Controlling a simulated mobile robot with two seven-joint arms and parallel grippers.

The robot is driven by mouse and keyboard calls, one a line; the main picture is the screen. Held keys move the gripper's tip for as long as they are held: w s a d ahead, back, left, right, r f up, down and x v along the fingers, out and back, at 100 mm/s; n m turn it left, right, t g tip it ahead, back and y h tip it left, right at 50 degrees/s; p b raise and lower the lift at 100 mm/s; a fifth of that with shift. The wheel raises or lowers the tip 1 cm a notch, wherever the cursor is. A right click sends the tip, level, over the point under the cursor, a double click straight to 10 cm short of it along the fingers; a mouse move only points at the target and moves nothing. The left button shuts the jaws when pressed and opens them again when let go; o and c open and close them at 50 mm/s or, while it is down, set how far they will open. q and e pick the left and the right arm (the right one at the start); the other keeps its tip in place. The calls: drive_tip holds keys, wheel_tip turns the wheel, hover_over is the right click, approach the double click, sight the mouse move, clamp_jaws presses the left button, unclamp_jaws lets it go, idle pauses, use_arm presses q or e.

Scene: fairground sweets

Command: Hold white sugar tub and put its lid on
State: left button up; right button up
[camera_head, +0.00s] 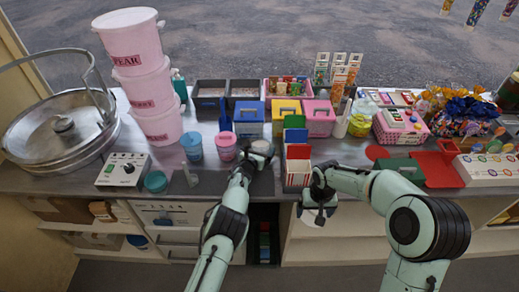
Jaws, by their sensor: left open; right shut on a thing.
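A small round whitish tub (262,147), which looks like the white sugar tub, stands on the counter left of the striped boxes. My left gripper (253,161) is open at its near side; I cannot tell whether its fingers touch the tub. My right gripper (319,205) is at the counter's front edge, right of and nearer than the tub. I cannot pick out the lid for certain.
A blue tub (192,146) and a pink tub (226,146) stand left of the whitish tub. Striped boxes (297,173) stand between the grippers. Stacked pink buckets (151,92) and a metal floss pan (50,138) are at the left. A red tray (437,168) is at the right.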

use_arm(q)
drive_tip(key=shift+s, duration=0.1)
drive_tip(key=c, duration=0.6)
drive_tip(key=shift+o, duration=0.2)
drive_tip(key=shift+r, duration=0.2)
use_arm(e)
drive_tip(key=shift+f, duration=0.15)
use_arm(q)
drive_tip(key=shift+r, duration=0.1)
drive_tip(key=shift+r, duration=0.45)
use_arm(e)
drive_tip(key=shift+s+f, duration=0.25)
use_arm(q)
drive_tip(key=shift+c, duration=0.3)
drive_tip(key=shift+r, duration=0.1)
